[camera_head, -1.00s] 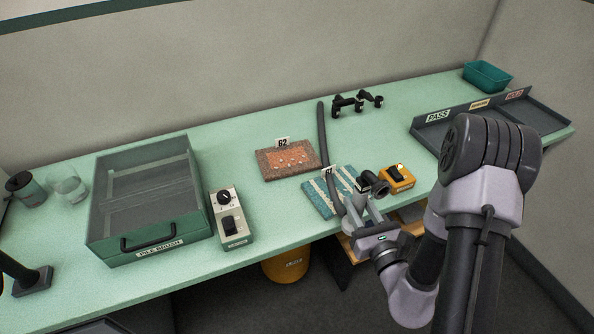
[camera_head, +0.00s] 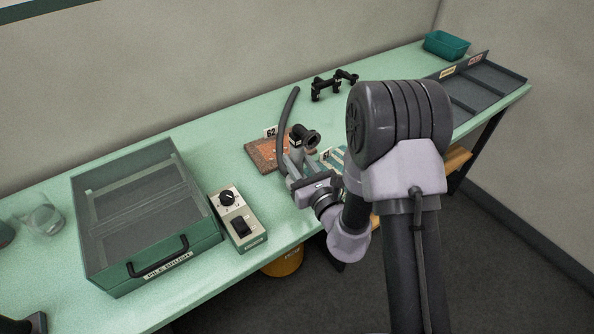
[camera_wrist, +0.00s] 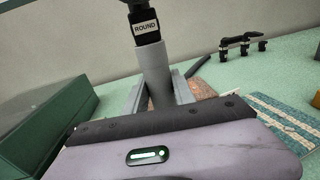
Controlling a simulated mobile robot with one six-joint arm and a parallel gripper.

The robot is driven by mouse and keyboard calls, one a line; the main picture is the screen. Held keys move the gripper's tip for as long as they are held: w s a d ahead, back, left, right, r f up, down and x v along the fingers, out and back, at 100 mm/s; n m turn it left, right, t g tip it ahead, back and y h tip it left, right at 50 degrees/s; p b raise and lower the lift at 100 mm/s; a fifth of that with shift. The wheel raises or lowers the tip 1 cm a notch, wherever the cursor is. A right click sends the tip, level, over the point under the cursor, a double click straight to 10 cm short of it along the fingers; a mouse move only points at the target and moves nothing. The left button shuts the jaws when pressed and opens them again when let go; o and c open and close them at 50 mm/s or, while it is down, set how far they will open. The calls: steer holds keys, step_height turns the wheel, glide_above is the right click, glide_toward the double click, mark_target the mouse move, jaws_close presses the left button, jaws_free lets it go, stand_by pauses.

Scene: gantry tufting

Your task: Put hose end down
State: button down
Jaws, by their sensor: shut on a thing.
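The dark grey hose (camera_head: 286,117) rises from the bench and runs down to my gripper (camera_head: 296,160). My gripper is shut on the hose end (camera_wrist: 152,72), a grey tube with a black fitting labelled ROUND (camera_wrist: 144,28) on top, also seen in the wrist view. In the head view the black round nozzle (camera_head: 308,137) sticks up just above the jaws. The gripper is in front of the orange carpet sample (camera_head: 262,155) tagged 62, and hides part of it. A black holder with clips (camera_head: 334,83) stands at the back of the bench.
A green PILE BRUSH case (camera_head: 190,256) and a control box with a knob (camera_head: 236,220) stand to the left. The teal striped sample (camera_wrist: 290,118) lies right of the gripper. A teal bin (camera_head: 446,45) and a grey sorting tray (camera_head: 490,85) are at the far right.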

step_height(320, 180, down, 4)
steer(key=shift+w+a+r+b, duration=0.1)
steer(key=shift+b, duration=0.95)
steer(key=shift+r, duration=0.15)
steer(key=c, duration=1)
jaws_free()
steer(key=shift+c, duration=0.2)
